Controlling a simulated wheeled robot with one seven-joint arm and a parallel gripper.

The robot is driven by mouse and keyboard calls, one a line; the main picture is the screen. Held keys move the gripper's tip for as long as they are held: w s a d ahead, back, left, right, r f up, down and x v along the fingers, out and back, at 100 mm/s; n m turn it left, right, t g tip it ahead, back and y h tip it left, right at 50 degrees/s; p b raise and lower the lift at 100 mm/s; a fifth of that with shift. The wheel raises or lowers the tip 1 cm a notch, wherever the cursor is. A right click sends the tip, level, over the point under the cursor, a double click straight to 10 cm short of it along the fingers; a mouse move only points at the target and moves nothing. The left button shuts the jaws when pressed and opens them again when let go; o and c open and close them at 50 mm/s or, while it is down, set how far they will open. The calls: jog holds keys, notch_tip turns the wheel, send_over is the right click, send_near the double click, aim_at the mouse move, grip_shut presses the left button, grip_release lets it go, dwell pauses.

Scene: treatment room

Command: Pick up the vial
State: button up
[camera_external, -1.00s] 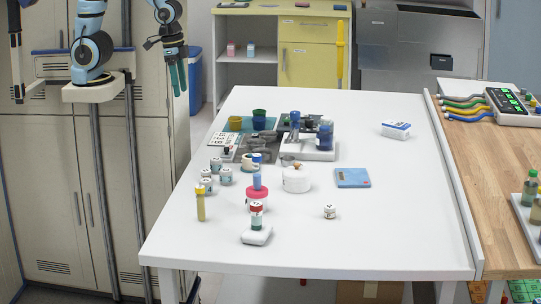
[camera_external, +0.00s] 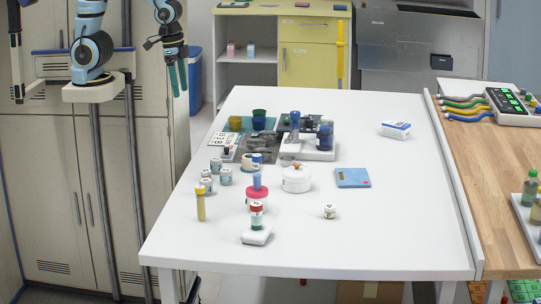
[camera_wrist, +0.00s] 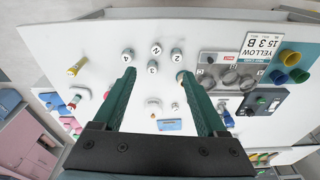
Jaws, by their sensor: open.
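Several vial-like things stand on the white table. A slim yellow vial (camera_external: 201,205) stands upright near the left edge; it also shows at the left of the wrist view (camera_wrist: 77,67). A red-capped vial with a green lower part (camera_external: 256,215) stands upright at a white block (camera_external: 256,237) at the front. I cannot tell which one the task names. My gripper (camera_external: 178,78) hangs open and empty left of the table, apart from everything on it. In the wrist view its green fingers (camera_wrist: 158,78) are spread, with small numbered jars (camera_wrist: 152,67) seen beyond and between them.
A white lidded pot (camera_external: 296,180), a blue calculator-like slab (camera_external: 352,178) and a small white jar (camera_external: 329,212) stand mid-table.

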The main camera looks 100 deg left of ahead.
jog(key=m+y+b, duration=0.4)
jog(key=m+b, duration=0.7)
jog(key=m, duration=1)
send_near(206, 171)
jog(key=x, duration=0.8)
jog(key=shift+a+f, duration=0.25)
jog(key=shift+f, duration=0.1)
grip_shut()
